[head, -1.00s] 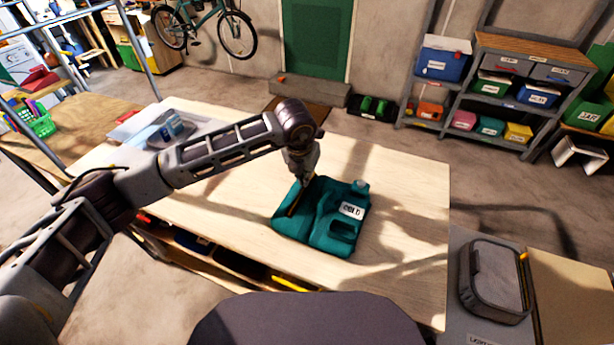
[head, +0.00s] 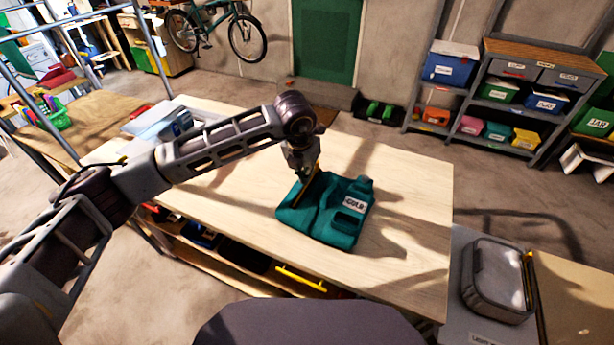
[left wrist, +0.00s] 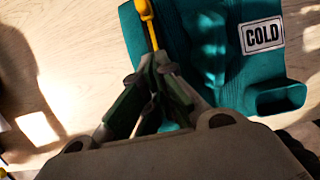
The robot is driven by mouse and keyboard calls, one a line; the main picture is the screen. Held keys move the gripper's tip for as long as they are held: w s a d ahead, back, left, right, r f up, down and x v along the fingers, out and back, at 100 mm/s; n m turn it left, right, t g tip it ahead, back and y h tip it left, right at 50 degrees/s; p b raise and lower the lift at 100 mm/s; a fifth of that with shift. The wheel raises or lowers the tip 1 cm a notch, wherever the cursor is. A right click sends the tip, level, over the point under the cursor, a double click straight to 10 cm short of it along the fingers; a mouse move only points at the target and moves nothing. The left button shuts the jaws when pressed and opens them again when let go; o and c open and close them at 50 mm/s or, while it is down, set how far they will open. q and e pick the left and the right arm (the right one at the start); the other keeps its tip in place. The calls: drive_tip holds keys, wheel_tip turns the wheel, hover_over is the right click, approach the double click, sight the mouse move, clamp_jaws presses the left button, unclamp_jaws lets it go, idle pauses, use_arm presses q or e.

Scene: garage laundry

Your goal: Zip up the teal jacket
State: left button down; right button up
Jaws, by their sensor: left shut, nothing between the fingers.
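The teal jacket (head: 325,222) lies flat on the pale wooden table, with a white label reading COLD in the left wrist view (left wrist: 263,37). A yellow-orange zip strip (head: 317,172) runs along its left part. In the left wrist view a yellow zip pull (left wrist: 145,10) sits at the top, with a thin yellow piece running down towards my fingertips. My left gripper (head: 304,176) points down over the jacket's upper left part. It is shut and empty, and its fingertips (left wrist: 160,62) are close by the zip. I cannot tell whether they touch it. My right gripper is not in view.
The wooden table (head: 400,180) is bare to the right of the jacket. A clear bin (head: 160,122) stands at its back left corner. A grey case (head: 495,280) lies on a separate surface at the right. Shelves with boxes (head: 490,95) stand far behind.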

use_arm(q)
drive_tip(key=shift+s+r, duration=0.1)
drive_tip(key=shift+r, duration=0.2)
drive_tip(key=v, duration=0.7)
drive_tip(key=shift+s+r+b, duration=0.15)
drive_tip(key=shift+r+b, duration=0.15)
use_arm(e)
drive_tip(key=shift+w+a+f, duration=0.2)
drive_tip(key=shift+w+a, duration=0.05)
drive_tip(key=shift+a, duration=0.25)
